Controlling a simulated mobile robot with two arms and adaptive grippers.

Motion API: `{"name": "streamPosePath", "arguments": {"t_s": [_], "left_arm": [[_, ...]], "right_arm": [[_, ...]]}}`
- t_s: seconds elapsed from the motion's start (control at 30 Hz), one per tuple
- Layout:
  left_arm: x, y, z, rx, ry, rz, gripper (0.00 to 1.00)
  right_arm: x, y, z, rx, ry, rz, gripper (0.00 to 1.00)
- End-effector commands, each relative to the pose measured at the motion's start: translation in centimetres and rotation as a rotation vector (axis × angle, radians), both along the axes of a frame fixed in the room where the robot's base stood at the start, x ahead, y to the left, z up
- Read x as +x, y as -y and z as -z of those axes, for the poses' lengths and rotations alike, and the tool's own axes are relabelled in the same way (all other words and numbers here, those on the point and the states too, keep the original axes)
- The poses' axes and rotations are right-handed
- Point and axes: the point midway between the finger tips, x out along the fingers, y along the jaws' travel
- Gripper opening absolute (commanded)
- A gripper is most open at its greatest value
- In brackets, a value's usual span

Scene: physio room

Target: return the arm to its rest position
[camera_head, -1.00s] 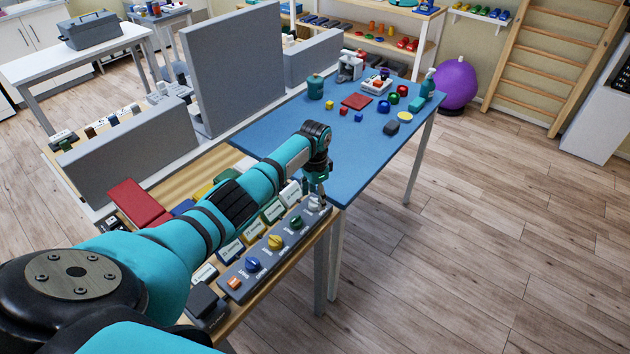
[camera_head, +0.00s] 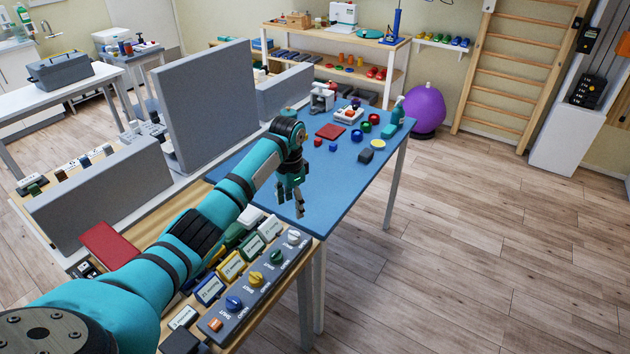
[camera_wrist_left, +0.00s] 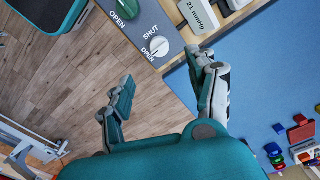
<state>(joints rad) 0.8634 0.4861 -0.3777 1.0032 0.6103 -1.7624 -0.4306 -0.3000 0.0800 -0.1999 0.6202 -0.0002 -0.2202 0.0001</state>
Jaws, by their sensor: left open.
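My left arm reaches in from the lower left in the head view, over the control panel. My left gripper (camera_head: 291,196) points down above the near edge of the blue table (camera_head: 336,180), clear of the panel's far end. In the left wrist view its two fingers (camera_wrist_left: 166,95) stand apart with nothing between them; floor and the table edge show beyond. The panel (camera_head: 262,292) carries white, green, yellow and blue knobs in a row; the white knob (camera_head: 294,237) is nearest the gripper and apart from it. It also shows in the left wrist view (camera_wrist_left: 160,46). My right gripper is not visible.
Small coloured items, a red flat block (camera_head: 330,131) and a dark block (camera_head: 366,156) lie on the blue table. Grey partitions (camera_head: 218,105) stand left of the arm. A purple ball (camera_head: 424,108) is on the floor behind. The floor at right is clear.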

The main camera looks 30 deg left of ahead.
Motion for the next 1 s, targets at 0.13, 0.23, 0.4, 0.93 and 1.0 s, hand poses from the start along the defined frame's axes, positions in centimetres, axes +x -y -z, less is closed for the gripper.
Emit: {"name": "streamPosePath", "arguments": {"t_s": [0.13, 0.23, 0.4, 0.93, 1.0], "left_arm": [[0.0, 0.0, 0.0, 0.0, 0.0, 0.0, 0.59], [-0.3, 0.5, 0.7, 0.004, -0.001, 0.007, 0.59], [-3.4, 4.5, 5.5, 0.023, 0.01, 0.055, 0.59], [-25.4, 17.5, 11.6, -0.054, 0.208, -0.067, 0.59], [-27.1, 17.7, 11.0, -0.06, 0.225, -0.098, 0.59]], "right_arm": [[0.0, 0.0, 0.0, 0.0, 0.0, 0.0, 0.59], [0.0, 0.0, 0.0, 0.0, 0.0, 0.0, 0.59], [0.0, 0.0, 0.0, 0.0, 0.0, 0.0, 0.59], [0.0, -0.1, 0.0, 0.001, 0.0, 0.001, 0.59], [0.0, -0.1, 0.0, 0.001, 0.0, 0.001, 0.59]]}}
